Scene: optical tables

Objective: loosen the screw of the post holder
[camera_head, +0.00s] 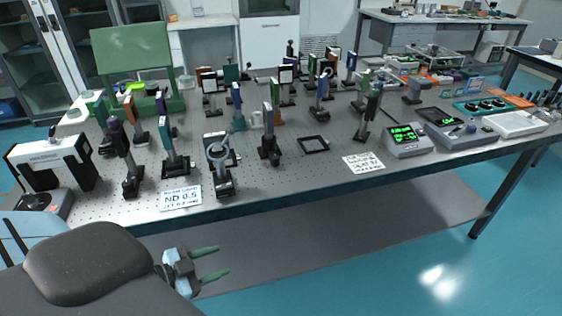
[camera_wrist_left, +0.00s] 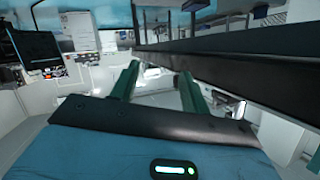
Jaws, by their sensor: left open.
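Several post holders with optics stand upright on the perforated optical table. One near the front edge carries a ring-shaped mount (camera_head: 222,165); others stand near it, such as a dark one (camera_head: 269,145) and one at the left (camera_head: 129,170). I cannot tell which post holder the task means, and its screw is too small to make out. My left gripper (camera_head: 215,262) is open and empty, in front of and below the table's front edge, apart from every post holder. Its two green fingers show apart in the left wrist view (camera_wrist_left: 157,88). My right gripper is not in view.
The optical table's front edge (camera_head: 330,184) lies beyond my left gripper. A white "ND 0.5" card (camera_head: 181,198), a black square frame (camera_head: 313,145) and meters with green displays (camera_head: 407,138) lie on it. A dark shelf (camera_head: 370,215) shows below. The floor at right is clear.

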